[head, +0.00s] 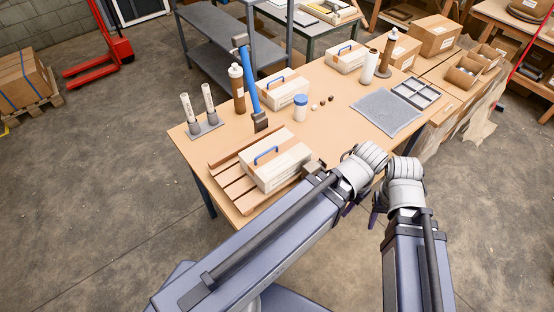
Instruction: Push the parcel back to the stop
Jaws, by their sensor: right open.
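A pale box-shaped parcel (283,174) with a blue handle on top lies on a brown slatted board (226,178) at the table's near left corner. Board shows to the left of the parcel. A small dark block (314,168) stands at the parcel's right end, partly behind my left arm; I cannot tell what it is. My left wrist is to the right of the parcel, and its gripper fingers are mostly hidden behind my own arm. My right gripper (375,204) is open beside the left wrist, near the table's front edge, well to the right of the parcel and apart from it.
A tall blue upright tool (253,90), a brown bottle (237,88) and a grey holder with two white tubes (204,123) stand behind the parcel. A white jar (300,108) and two other handled boxes stand farther back. A grey mat (387,112) lies at the right.

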